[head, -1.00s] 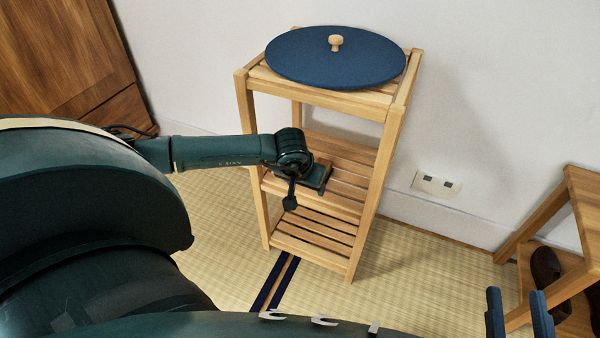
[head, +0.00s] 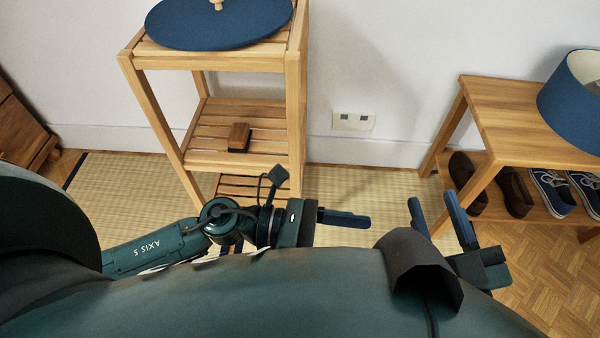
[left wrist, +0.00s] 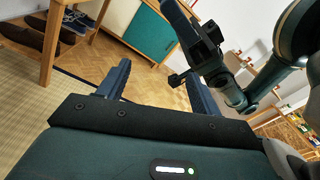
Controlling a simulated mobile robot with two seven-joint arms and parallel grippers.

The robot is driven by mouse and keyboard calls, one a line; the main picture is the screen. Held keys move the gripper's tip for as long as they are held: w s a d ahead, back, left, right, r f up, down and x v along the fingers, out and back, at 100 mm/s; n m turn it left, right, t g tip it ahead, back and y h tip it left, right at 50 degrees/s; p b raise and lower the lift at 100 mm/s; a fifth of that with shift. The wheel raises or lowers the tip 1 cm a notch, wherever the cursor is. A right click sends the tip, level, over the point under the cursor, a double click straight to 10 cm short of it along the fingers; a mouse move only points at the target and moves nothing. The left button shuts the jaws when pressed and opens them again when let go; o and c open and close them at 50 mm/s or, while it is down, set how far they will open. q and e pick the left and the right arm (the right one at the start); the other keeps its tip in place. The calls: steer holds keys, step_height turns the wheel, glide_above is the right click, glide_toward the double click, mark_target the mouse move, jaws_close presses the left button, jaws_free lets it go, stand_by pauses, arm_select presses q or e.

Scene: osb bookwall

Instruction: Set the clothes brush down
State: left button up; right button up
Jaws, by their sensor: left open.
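The clothes brush (head: 238,137), a small brown wooden block, lies on the slatted middle shelf (head: 212,115) of the wooden rack. Nothing is touching it from above. My left gripper (head: 345,219) is away from the brush, in front of the rack and to its right. In the left wrist view the left gripper (left wrist: 158,88) has its fingers apart with nothing between them. My right gripper (head: 431,198) is near the bench at the right, its two blue fingers apart and empty.
A round blue board with a knob (head: 220,22) covers the rack's top. A wooden bench (head: 520,122) at the right bears a blue lampshade (head: 575,100), with several shoes (head: 515,192) on its lower shelf. Tatami floor lies open between rack and bench.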

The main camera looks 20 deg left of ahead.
arm_select(q)
steer(key=w+a+r+n+t+y, duration=0.15)
steer(key=r+n+t, duration=0.35)
steer(key=n, duration=0.8)
steer(key=w+a+r+n+t+y, duration=0.1)
steer(key=a+r+n+t, duration=0.2)
steer(key=n+t, duration=0.65)
steer(key=a+n+y, duration=0.1)
steer(key=n+y, duration=0.1)
steer(key=n, duration=0.4)
steer(key=a+f+n+y, duration=0.1)
steer(key=a+n+y, duration=0.1)
steer(key=n, duration=0.3)
steer(key=w+a+f+n+y, duration=0.1)
steer(key=n+y, duration=0.1)
steer(key=n, duration=0.4)
steer(key=shift+w+a+n, duration=0.1)
steer(key=shift+a+n, duration=0.15)
steer(key=shift+n, duration=0.1)
